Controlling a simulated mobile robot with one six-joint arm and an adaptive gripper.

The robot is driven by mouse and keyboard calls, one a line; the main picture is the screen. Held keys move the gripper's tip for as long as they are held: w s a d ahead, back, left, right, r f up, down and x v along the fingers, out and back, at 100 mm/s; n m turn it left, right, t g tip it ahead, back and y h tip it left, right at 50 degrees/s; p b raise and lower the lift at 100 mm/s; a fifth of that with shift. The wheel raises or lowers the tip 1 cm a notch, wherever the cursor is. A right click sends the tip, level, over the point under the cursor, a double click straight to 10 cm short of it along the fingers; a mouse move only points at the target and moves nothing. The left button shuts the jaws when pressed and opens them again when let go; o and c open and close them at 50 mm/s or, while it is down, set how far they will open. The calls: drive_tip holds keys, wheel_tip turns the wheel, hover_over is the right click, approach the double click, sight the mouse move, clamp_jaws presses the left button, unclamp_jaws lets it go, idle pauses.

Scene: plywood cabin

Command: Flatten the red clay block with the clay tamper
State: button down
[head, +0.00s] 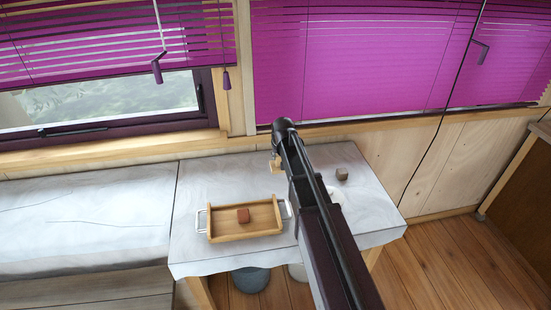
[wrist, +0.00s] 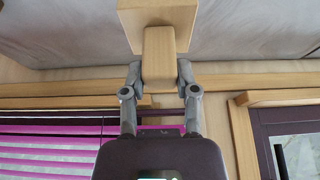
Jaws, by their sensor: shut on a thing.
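The red clay block (head: 243,215) sits in a wooden tray (head: 222,236) with white end handles on the cloth-covered table. My gripper (wrist: 158,75) is shut on the handle of the wooden clay tamper (wrist: 158,50), one finger on each side. The tamper's wider block end (wrist: 158,14) points away from the gripper and is cut by the picture's top edge. In the head view, part of the tamper (head: 277,165) shows beside my arm, behind the tray in the picture. My arm hides most of the gripper there. The tamper and the clay block appear apart.
A small brown block (head: 342,174) stands on the table (head: 220,178) right of my arm. A white item (head: 335,194) beside it is partly hidden by my arm. A cushioned bench (head: 85,225) adjoins the table on the left. Windows with purple blinds (head: 350,60) line the wall behind.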

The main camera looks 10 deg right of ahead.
sight(279, 160)
drive_tip(key=shift+f+b, duration=1.9)
drive_tip(key=shift+f, duration=0.05)
drive_tip(key=shift+s, duration=0.15)
